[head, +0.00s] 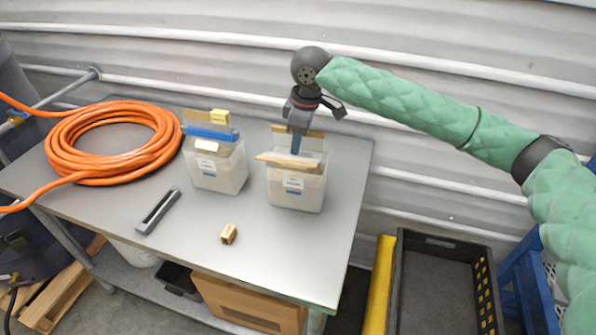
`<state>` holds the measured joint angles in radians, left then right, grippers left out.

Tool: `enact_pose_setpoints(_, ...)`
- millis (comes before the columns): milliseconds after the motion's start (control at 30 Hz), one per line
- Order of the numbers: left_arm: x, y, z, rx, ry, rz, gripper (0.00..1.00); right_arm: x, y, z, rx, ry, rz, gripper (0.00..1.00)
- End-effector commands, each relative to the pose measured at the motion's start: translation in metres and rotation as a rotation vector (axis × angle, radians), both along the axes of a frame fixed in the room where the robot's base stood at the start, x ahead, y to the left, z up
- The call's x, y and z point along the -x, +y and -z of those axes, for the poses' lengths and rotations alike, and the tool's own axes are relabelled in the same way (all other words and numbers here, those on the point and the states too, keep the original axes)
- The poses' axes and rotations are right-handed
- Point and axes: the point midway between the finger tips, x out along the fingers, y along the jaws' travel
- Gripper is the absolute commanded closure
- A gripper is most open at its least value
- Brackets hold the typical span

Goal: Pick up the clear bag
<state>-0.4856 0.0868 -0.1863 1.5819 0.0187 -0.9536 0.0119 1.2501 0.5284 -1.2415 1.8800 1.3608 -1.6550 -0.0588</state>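Two clear bags with white labels stand upright on the grey metal table (262,250). The right clear bag (296,188) has tan, board-like pieces at its top. The left clear bag (216,172) has a blue strip (211,133) across its top and a small yellow block (219,117) above it. My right gripper (296,143) points down at the top of the right bag, with a narrow blue piece at its tip. Whether its fingers are apart or closed on the bag is too small to tell. My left gripper is out of view.
A coiled orange hose (112,110) fills the table's left end. A dark grey bar (158,211) and a small wooden block (229,234) lie in front of the bags. A dark crate (440,245) stands right of the table. The front right tabletop is clear.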

Motion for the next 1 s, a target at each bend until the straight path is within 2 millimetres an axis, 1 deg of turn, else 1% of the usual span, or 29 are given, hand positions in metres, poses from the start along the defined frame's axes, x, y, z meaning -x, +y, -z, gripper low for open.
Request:
enact_pose_setpoints(200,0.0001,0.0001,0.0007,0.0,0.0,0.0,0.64,-0.0002,0.0,0.0007,0.0,0.0,0.0,0.67)
enact_pose_setpoints(367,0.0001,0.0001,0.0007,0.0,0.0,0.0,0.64,-0.0002,0.0,0.0005,0.0,0.0,0.0,0.98)
enact_pose_setpoints(400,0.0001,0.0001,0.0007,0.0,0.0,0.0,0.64,-0.0002,0.0,0.0005,0.0,0.0,0.0,1.0)
enact_pose_setpoints(867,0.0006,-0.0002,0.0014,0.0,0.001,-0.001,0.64,-0.0004,-0.0001,0.0002,0.0,-0.001,0.0,1.0)
enact_pose_setpoints(1000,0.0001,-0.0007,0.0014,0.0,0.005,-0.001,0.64,-0.0006,0.0,-0.0043,0.0,-0.001,0.0,1.0)
